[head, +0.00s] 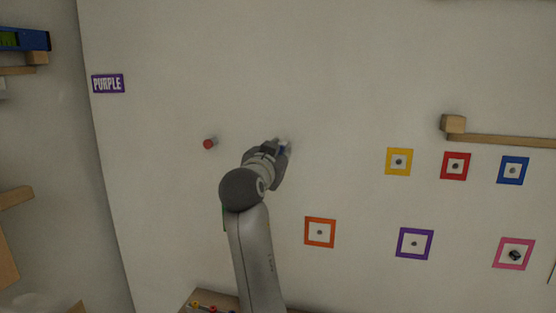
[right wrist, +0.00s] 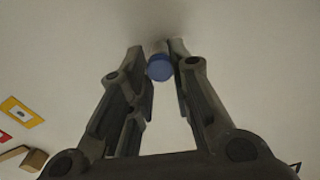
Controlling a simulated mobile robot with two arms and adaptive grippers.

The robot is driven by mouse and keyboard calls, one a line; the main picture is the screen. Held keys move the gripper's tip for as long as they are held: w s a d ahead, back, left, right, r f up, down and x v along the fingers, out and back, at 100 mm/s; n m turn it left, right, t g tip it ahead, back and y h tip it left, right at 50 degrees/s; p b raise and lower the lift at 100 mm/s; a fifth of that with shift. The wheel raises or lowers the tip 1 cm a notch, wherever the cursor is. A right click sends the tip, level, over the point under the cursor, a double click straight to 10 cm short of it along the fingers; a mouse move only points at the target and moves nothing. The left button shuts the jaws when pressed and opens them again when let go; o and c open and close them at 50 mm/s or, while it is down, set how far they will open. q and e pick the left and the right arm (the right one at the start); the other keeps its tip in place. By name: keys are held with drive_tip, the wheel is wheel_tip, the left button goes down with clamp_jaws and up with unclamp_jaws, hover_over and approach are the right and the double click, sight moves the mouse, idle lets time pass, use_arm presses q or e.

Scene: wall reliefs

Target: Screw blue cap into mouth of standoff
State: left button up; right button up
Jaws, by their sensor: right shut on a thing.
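The blue cap (right wrist: 160,69) sits between the fingertips of my right gripper (right wrist: 158,62), which is shut on it. In the head view the right gripper (head: 281,149) is close to the wall and mostly hides the cap. A pale standoff (right wrist: 158,47) shows just behind the cap in the right wrist view, at the wall. The cap is lined up in front of the standoff's end; I cannot tell whether it touches or is seated in the mouth. My left gripper is not in view.
A red-capped standoff (head: 208,144) sticks out of the wall to the left. Coloured square frames, such as the orange one (head: 320,232) and yellow one (head: 399,161), are on the wall to the right. A wooden bar (head: 500,140) and a purple sign (head: 108,83) are farther off.

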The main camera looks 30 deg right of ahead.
drive_tip(key=m+b, duration=0.4)
drive_tip(key=m, duration=0.1)
idle(0.3)
drive_tip(key=m+b, duration=0.3)
drive_tip(key=m, duration=0.2)
